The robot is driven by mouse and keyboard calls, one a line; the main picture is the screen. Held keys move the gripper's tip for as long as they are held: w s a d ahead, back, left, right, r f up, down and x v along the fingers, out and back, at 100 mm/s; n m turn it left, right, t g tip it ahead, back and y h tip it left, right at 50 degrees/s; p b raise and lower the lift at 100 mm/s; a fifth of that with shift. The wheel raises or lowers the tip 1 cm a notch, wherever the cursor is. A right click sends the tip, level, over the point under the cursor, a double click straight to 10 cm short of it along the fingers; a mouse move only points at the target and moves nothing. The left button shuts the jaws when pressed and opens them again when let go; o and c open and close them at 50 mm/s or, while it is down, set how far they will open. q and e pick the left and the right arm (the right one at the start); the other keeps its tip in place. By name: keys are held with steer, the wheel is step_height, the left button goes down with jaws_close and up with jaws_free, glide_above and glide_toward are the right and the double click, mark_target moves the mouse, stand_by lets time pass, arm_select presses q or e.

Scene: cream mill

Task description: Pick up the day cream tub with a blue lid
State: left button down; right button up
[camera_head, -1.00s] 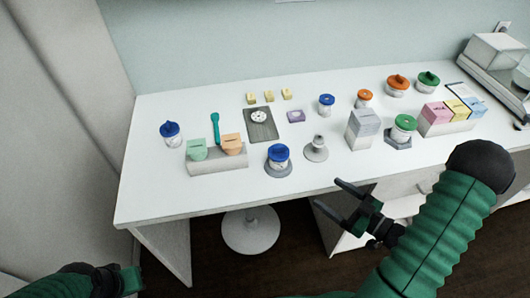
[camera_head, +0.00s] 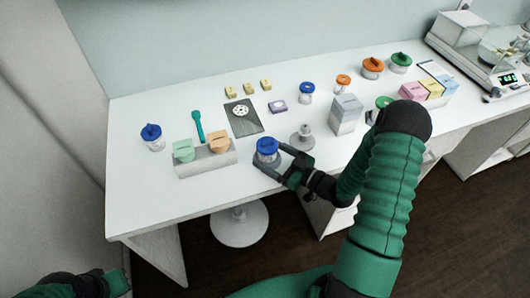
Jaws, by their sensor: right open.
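Three white tubs with blue lids stand on the white table: one near the front middle (camera_head: 267,146), one at the left (camera_head: 152,138) and a smaller one at the back (camera_head: 307,91). Their labels are too small to read, so I cannot tell which is day cream. My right gripper (camera_head: 268,160) is open at the front-middle tub, its fingers beside the tub's lower part. I cannot tell whether they touch it. My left gripper (camera_head: 117,283) is at the bottom left, well away from the table; its fingers cannot be made out.
The front-left tabletop is clear.

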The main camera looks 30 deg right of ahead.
steer(key=shift+x, duration=0.75)
steer(key=shift+w, duration=0.35)
steer(key=shift+w+d+f, duration=0.2)
steer(key=shift+d+f, duration=0.1)
steer(key=shift+d, duration=0.3)
steer(key=shift+c, duration=0.7)
steer(key=shift+s, duration=0.1)
steer(key=shift+c, duration=1.3)
steer(key=shift+a+r, duration=0.15)
steer(key=shift+a, duration=0.3)
steer(key=c, duration=0.7)
steer(key=shift+d, duration=0.1)
steer(key=c, duration=0.5)
steer(key=shift+d, duration=0.1)
jaws_close()
arm_select(q)
steer(key=shift+d+r, duration=0.2)
steer(key=shift+d, duration=0.3)
